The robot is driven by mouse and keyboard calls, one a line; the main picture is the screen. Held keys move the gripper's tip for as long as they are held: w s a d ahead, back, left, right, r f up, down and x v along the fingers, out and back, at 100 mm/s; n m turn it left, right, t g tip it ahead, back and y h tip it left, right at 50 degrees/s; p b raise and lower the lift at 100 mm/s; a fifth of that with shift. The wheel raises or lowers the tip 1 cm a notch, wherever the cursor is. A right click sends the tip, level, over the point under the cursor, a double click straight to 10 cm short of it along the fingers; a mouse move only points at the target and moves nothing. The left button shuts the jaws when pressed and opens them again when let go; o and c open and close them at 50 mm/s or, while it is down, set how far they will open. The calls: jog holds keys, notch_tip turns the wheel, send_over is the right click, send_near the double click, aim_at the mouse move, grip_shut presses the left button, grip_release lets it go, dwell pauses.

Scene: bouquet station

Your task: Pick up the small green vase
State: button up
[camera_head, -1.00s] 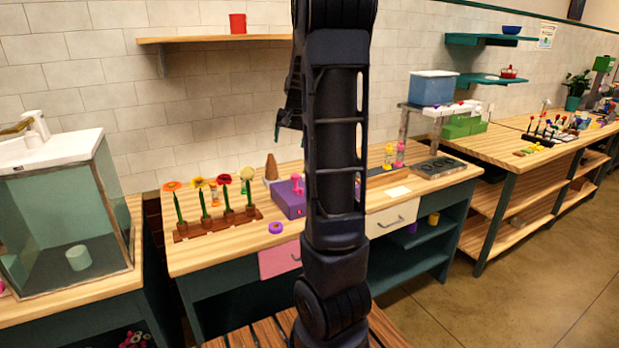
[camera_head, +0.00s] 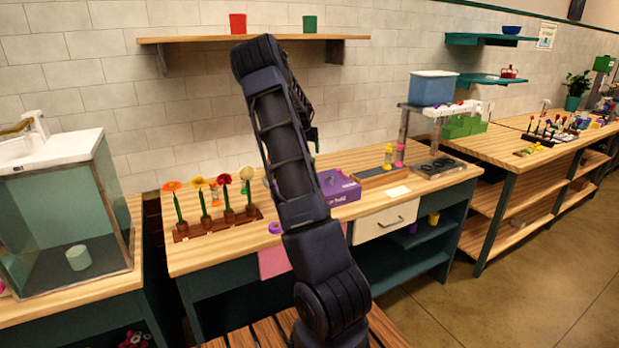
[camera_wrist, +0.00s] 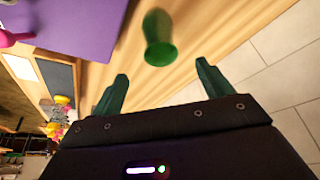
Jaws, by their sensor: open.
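The small green vase (camera_wrist: 160,38) stands on the wooden table in the wrist view, with a rounded end and a narrower waist. It lies just ahead of my gripper (camera_wrist: 161,84), roughly in line with the gap between the fingertips. My gripper is open, its two fingers apart with nothing between them. The vase does not touch either finger in this view. In the head view I cannot make out this vase; my arm covers that part of the table.
A purple box (camera_head: 338,188) stands on the table, and it also shows close to the vase in the wrist view (camera_wrist: 78,22). A flower rack (camera_head: 218,222) is to the left.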

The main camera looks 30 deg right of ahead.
jog(key=shift+x, duration=5.5)
jog(key=shift+w+d+r, duration=0.1)
jog(key=shift+w+d, duration=0.05)
jog(key=shift+w, duration=0.05)
grip_shut()
